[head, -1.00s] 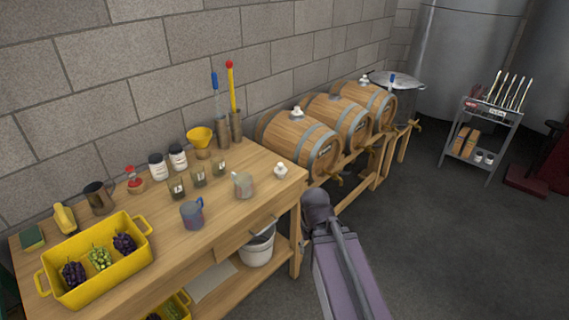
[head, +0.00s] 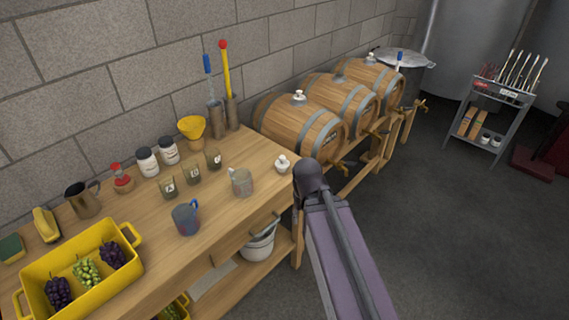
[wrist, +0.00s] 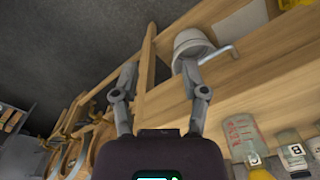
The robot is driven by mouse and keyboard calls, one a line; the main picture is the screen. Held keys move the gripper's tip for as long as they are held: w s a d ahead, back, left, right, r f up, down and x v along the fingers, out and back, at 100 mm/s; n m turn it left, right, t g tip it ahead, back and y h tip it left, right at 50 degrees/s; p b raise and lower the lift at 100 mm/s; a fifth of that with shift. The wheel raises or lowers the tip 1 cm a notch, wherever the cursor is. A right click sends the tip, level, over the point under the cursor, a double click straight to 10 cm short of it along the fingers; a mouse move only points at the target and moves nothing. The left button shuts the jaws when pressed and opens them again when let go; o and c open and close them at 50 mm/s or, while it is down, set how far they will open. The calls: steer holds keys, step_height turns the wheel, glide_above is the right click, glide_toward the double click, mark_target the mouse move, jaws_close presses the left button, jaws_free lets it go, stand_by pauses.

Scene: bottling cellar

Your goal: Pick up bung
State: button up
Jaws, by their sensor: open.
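A small white bung (head: 282,164) with a knob on top stands on the right end of the wooden bench (head: 232,210). A similar pale bung (head: 299,98) sits on top of the nearest barrel. In the wrist view my gripper (wrist: 158,72) is open, its two fingers apart with nothing between them. It points towards the bench front and the white bucket. I cannot make out a bung in the wrist view. In the head view my arm rises just right of the bench bung, and my gripper's fingers do not show.
A glass beaker (head: 241,182), a blue-handled mug (head: 186,218) and several small jars stand left of the bench bung. A yellow crate (head: 127,270) of grapes is at the left. Barrels (head: 300,130) line the wall. A white bucket (head: 258,245) stands under the bench.

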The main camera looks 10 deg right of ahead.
steer(key=shift+a, duration=0.2)
steer(key=o, duration=0.4)
steer(key=shift+o, duration=1)
steer(key=shift+w+a+r, duration=0.1)
steer(key=shift+w+r, duration=0.05)
steer(key=shift+w, duration=0.1)
steer(key=t+p, duration=0.1)
steer(key=p, duration=0.9)
glide_toward(282, 158)
steer(key=shift+s+r+n, duration=0.3)
steer(key=shift+r, duration=0.2)
steer(key=shift+f, duration=0.15)
steer(key=f+b, duration=0.5)
steer(key=w+f+b, duration=0.1)
steer(key=f+b, duration=0.2)
steer(key=shift+f, duration=0.1)
